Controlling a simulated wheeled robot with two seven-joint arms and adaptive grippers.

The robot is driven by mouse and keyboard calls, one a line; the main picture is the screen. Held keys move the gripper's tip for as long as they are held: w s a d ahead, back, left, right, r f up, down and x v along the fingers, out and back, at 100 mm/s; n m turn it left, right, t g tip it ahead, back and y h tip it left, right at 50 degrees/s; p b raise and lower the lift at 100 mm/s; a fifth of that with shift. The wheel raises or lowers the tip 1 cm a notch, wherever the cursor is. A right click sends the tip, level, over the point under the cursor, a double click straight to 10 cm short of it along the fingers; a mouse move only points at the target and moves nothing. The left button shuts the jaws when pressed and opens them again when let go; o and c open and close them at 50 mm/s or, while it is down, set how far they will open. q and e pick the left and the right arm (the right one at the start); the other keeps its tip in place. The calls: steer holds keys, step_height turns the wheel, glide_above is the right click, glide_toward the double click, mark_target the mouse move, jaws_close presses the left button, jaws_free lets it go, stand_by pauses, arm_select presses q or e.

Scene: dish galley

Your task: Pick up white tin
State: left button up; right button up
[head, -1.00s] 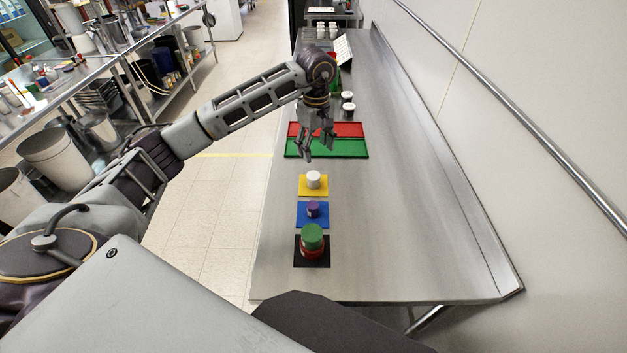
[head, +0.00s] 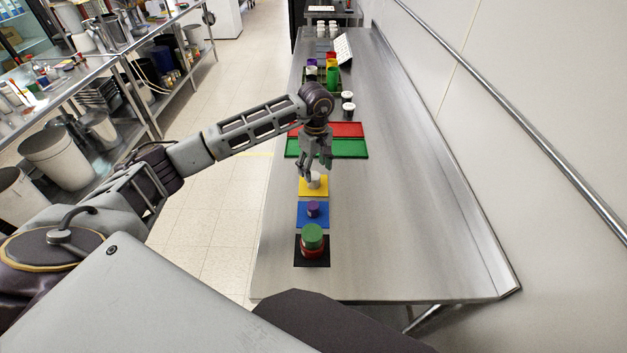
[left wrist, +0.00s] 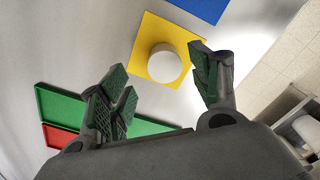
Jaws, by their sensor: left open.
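The white tin (head: 314,180) stands on the yellow mat (head: 306,189) on the steel counter. In the left wrist view the tin (left wrist: 165,63) shows its round white top on the yellow mat (left wrist: 146,35), ahead of and between the spread fingers. My left gripper (head: 314,174) is open and empty, just above and behind the tin; its fingers partly cover the tin in the head view. In the left wrist view my left gripper (left wrist: 160,88) has its green-padded fingers wide apart, with no contact on the tin that I can make out. My right gripper is not in view.
A blue mat (head: 304,221) with a purple tin (head: 313,209) and a black mat (head: 301,261) with a green-topped red stack (head: 312,237) lie nearer. Red (head: 349,129) and green (head: 350,149) trays lie beyond. The counter's right side is clear.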

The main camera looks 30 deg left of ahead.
mark_target(314, 175)
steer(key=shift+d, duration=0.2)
arm_select(q)
steer(key=shift+f, duration=0.15)
steer(key=shift+s+a+f+p, duration=0.1)
steer(key=shift+s+f+p, duration=0.1)
steer(key=shift+f+p, duration=0.45)
steer(key=shift+f, duration=1.8)
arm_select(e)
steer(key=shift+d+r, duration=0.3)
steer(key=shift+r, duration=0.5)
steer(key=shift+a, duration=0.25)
arm_select(q)
steer(key=shift+c, duration=0.6)
steer(key=c, duration=1.1)
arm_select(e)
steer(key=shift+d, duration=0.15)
arm_select(q)
steer(key=shift+o, duration=0.2)
steer(key=shift+r, duration=0.1)
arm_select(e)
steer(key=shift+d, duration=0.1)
